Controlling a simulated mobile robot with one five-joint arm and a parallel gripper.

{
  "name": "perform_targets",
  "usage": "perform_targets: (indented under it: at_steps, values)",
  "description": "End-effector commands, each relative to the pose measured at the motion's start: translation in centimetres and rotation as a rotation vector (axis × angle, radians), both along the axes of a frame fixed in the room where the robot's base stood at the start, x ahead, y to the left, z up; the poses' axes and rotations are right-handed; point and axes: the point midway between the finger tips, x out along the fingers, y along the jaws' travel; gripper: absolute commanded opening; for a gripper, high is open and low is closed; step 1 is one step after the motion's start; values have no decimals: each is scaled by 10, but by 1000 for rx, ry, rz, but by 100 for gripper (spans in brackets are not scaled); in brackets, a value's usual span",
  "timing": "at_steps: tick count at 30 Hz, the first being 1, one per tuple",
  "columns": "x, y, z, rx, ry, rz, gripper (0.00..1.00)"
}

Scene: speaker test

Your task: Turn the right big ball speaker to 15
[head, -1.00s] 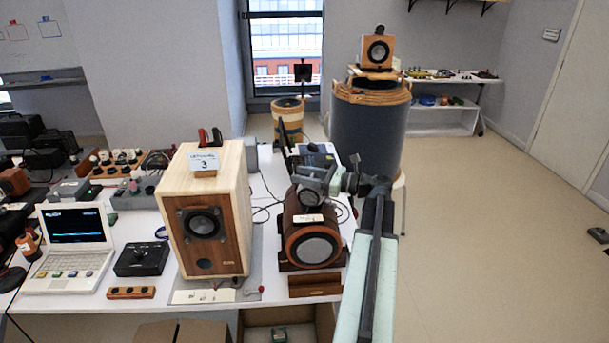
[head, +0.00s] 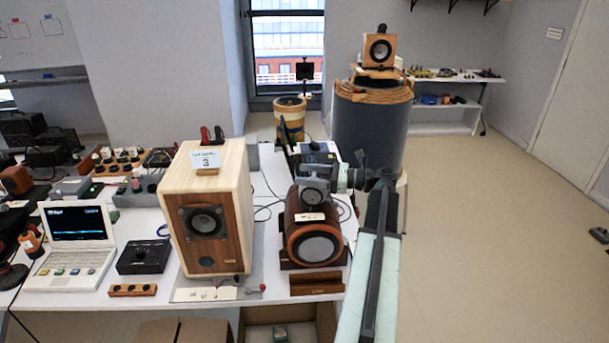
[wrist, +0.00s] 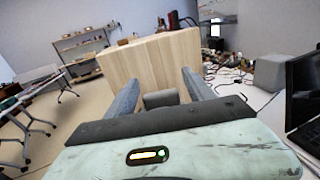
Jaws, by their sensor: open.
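A dark round-bodied speaker (head: 315,247) with a brown ring and grey front lies in a wooden cradle at the table's right side in the head view. It is the closest match I see to a right ball speaker, but it looks more like a cylinder. A small white label is on it. My gripper (head: 313,183) is above this speaker in the head view; its fingertips are hard to make out there. In the wrist view my gripper (wrist: 161,80) is open and empty, its two fingers apart, facing the pale side of a wooden box speaker (wrist: 150,58).
The wooden box speaker (head: 206,228), with a card marked 3, stands left of the round one. A white laptop (head: 78,245) and a black control box (head: 143,257) are further left. A large dark drum (head: 369,127) stands behind. Open floor lies to the right.

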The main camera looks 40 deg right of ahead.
Motion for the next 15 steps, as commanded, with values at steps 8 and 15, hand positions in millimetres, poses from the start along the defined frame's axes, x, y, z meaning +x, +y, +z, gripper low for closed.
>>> perform_targets:
  at_steps: [8,15]
  values:
    - [-44,-32,0,0,0,-2,62]
    - [-58,-40,0,0,0,0,62]
